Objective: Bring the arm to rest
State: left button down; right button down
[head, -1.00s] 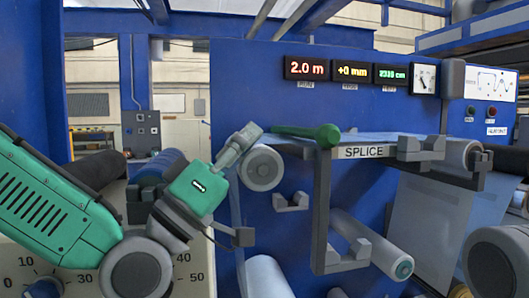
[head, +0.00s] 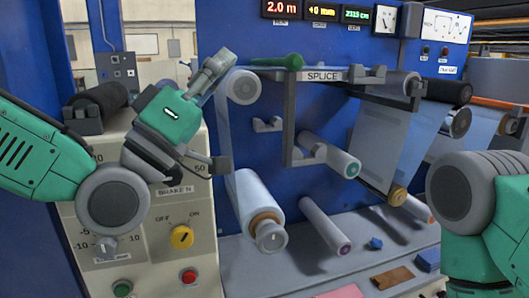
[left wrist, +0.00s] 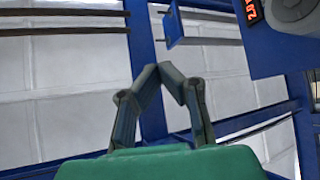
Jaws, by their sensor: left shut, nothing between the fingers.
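My left arm comes in from the left in the head view. Its gripper (head: 222,62) points up and to the right, just above and left of the upper grey roller (head: 243,87) in the picture. Whether it touches anything there I cannot tell. In the left wrist view the two fingers (left wrist: 168,68) come together at their tips with nothing between them. My right arm (head: 470,205) shows at the right edge of the head view; its gripper is out of view.
A splice table (head: 323,76) with a green handle (head: 291,62) stands right of the gripper. A film roll (head: 258,205) and several rollers jut from the blue panel. A grey shelf (head: 300,278) holds small pieces.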

pick_arm(q)
jog(key=w+f+n+g+y, duration=0.1)
jog(key=w+f+g+y, duration=0.15)
jog(key=f, duration=0.95)
jog(key=w+f+g+y, duration=0.1)
jog(key=f+y, duration=0.3)
jog(key=f, duration=0.7)
jog(key=s+a+f+g+y, duration=0.2)
jog(key=f, duration=0.7)
jog(key=s+a+f+g+y, duration=0.1)
jog(key=s+f+g+y, duration=0.15)
jog(key=f, duration=0.65)
jog(key=s+a+f+g+y, duration=0.2)
jog(key=s+a+f, duration=0.25)
jog(key=f, duration=0.25)
jog(key=s+a+f+g+y, duration=0.1)
jog(key=s+a+f+g, duration=0.15)
jog(key=s+f, duration=0.4)
jog(key=s+a+f+g+y, duration=0.2)
jog(key=s+a+f, duration=0.2)
jog(key=s, duration=0.3)
jog(key=s+a+f+g+y, duration=0.2)
jog(key=s+a+f+g, duration=0.1)
jog(key=s+a, duration=0.4)
jog(key=shift+s+a+f, duration=0.3)
jog(key=shift+s+f, duration=0.3)
jog(key=shift+f, duration=0.15)
